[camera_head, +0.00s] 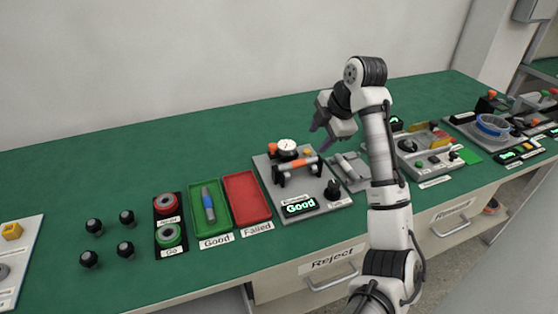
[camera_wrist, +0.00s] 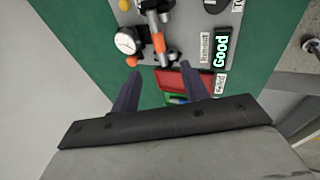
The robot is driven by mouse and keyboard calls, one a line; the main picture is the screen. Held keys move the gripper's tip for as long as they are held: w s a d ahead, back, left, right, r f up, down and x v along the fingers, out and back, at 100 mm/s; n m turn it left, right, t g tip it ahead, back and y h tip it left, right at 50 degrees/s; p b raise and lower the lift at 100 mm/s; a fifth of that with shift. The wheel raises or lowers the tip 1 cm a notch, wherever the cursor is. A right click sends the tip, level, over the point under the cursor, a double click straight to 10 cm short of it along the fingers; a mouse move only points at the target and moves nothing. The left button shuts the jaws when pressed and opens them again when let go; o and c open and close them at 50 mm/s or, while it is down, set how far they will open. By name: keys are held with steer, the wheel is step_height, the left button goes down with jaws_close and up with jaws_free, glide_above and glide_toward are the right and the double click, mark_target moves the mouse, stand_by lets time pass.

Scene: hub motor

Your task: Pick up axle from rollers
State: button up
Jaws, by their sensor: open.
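The axle (camera_head: 299,164), grey with orange sections, lies across the black roller supports of a grey test station (camera_head: 318,205). A white-faced dial gauge (camera_head: 287,145) stands just behind it. The axle also shows at the top of the wrist view (camera_wrist: 158,43), with the gauge (camera_wrist: 126,44) to its left. My gripper (camera_head: 321,134) is above and to the right of the station, apart from the axle. Its two dark fingers are spread and empty in the wrist view (camera_wrist: 162,70). The station's display (camera_head: 299,207) reads "Good".
A green tray (camera_head: 195,220) labelled Good holds a blue and grey part (camera_head: 208,204). An empty red tray (camera_head: 246,198) labelled Failed is beside it. Black knobs (camera_head: 126,217) and a button panel stand left. Another fixture (camera_head: 350,170) is right of the station.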

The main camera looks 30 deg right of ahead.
steer(key=p, duration=0.2)
glide_toward(299, 162)
step_height(299, 162, down, 3)
steer(key=shift+w+r+p+x, duration=0.1)
steer(key=shift+w+p+x, duration=0.2)
steer(key=shift+x, duration=0.7)
steer(key=shift+w+r+p+x, duration=0.1)
steer(key=shift+p+x, duration=0.35)
steer(key=shift+x, duration=0.5)
steer(key=shift+w+r+p+x, duration=0.1)
steer(key=shift+w+p+x, duration=0.2)
steer(key=shift+x, duration=0.7)
steer(key=shift+s, duration=0.1)
jaws_close()
